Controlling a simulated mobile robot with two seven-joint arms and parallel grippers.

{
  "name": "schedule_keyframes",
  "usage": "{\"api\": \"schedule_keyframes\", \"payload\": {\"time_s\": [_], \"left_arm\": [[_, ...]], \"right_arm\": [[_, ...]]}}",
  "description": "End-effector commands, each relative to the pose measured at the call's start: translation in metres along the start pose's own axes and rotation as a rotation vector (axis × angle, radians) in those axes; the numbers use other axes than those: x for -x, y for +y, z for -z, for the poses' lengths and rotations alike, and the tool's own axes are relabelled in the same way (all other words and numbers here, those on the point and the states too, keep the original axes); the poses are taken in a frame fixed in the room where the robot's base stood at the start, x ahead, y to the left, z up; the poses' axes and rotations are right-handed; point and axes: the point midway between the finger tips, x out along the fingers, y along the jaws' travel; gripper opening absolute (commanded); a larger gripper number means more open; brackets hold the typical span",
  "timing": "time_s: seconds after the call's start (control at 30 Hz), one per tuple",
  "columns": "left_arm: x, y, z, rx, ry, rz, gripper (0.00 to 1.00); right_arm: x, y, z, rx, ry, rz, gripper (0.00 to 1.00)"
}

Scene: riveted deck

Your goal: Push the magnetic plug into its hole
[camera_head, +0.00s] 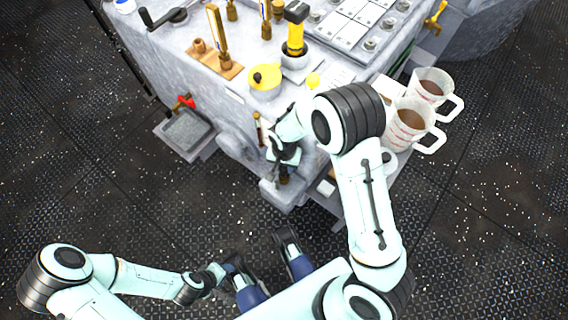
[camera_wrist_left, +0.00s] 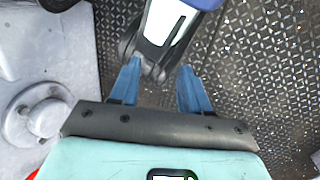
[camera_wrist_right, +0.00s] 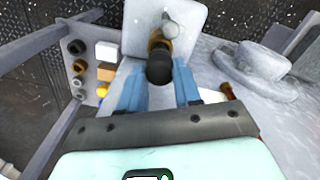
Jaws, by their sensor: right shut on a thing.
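My right gripper (camera_head: 284,160) is low at the front of the grey machine, its fingers partly hidden by the arm. In the right wrist view its blue fingers (camera_wrist_right: 158,78) are shut on the plug (camera_wrist_right: 160,70), which has a black rounded end and a brass collar. The plug points away from the hand, toward a pale grey ledge (camera_wrist_right: 190,12). A small silvery round part (camera_wrist_right: 170,27) shows just past the collar. I cannot make out the hole or whether the plug's tip is in it. My left gripper (camera_wrist_left: 159,68) is open and empty, low near my own body.
The grey machine (camera_head: 235,115) carries a yellow-lidded pot (camera_head: 265,82), a black and yellow handle (camera_head: 296,30) and upright brass parts. Two mugs (camera_head: 410,122) stand on a side shelf at right. A grey tray (camera_head: 186,132) juts out at left. The dark floor at left is clear.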

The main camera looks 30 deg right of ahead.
Motion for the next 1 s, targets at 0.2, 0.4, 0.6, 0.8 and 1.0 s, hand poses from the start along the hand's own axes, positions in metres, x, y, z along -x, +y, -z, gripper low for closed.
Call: {"api": "schedule_keyframes", "payload": {"time_s": [0.2,0.4,0.6,0.8,1.0], "left_arm": [[-0.019,-0.008,0.000,0.019,-0.011,0.014,0.43],[-0.022,-0.009,-0.001,0.019,-0.012,0.015,0.43],[-0.025,-0.010,-0.001,0.018,-0.013,0.015,0.43],[-0.028,-0.011,0.000,0.018,-0.013,0.016,0.43],[-0.030,-0.012,0.000,0.018,-0.012,0.016,0.43]], "right_arm": [[-0.011,0.000,0.000,0.000,-0.001,-0.001,0.01],[-0.015,0.000,0.000,0.000,-0.001,-0.001,0.01],[-0.020,0.000,0.000,0.000,-0.001,-0.002,0.01],[-0.025,0.000,0.000,0.000,-0.002,-0.002,0.01],[-0.029,0.000,0.000,0.000,-0.002,-0.002,0.01]]}}
